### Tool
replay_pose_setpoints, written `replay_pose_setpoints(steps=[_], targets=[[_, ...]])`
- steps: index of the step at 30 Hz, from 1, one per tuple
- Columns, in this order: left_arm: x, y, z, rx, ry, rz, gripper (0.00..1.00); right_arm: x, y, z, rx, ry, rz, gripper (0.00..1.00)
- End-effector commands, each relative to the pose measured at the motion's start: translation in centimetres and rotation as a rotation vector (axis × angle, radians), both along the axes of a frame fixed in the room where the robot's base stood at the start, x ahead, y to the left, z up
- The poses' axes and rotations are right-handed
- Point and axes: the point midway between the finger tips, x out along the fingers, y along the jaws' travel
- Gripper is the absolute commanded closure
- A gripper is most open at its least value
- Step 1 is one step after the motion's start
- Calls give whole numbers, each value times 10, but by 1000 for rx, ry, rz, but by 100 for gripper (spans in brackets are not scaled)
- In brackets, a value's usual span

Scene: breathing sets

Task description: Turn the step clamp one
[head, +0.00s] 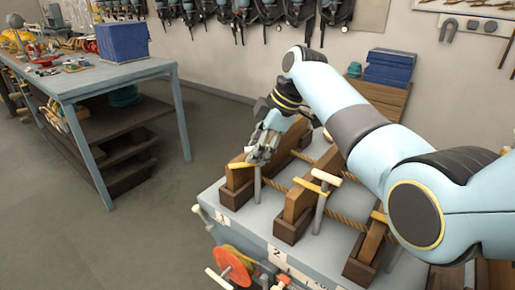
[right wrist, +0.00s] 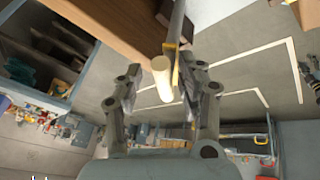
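Step clamp one is at the near left of the grey bench, by the label 1 (head: 223,218). It has a brown wooden block (head: 236,187), a yellow bar (head: 242,165) and a grey upright post (head: 257,187). My right gripper (head: 259,158) is at the top of this post, partly covering the clamp. In the right wrist view, its two fingers (right wrist: 158,95) stand apart on either side of a cream rod end (right wrist: 162,72) and a grey bar with yellow. A gap shows beside the rod; contact with the right finger is unclear. My left gripper is out of view.
A second clamp with a yellow bar (head: 312,186) stands to the right, by label 2 (head: 277,255), and a third lies beyond. Ropes (head: 345,218) run between the wooden blocks. An orange reel (head: 231,266) is at the bench front. Open floor separates a blue-grey table (head: 112,78).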

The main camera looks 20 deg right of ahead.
Motion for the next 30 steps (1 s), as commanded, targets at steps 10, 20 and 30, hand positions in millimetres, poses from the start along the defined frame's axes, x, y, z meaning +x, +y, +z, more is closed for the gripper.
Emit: replay_pose_setpoints(steps=[10,20,30], targets=[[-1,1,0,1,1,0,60,-6,-9,22,0,0,1,62],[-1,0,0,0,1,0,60,-21,-35,86,-1,0,1,62],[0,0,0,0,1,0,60,-27,-43,108,0,2,1,62]])
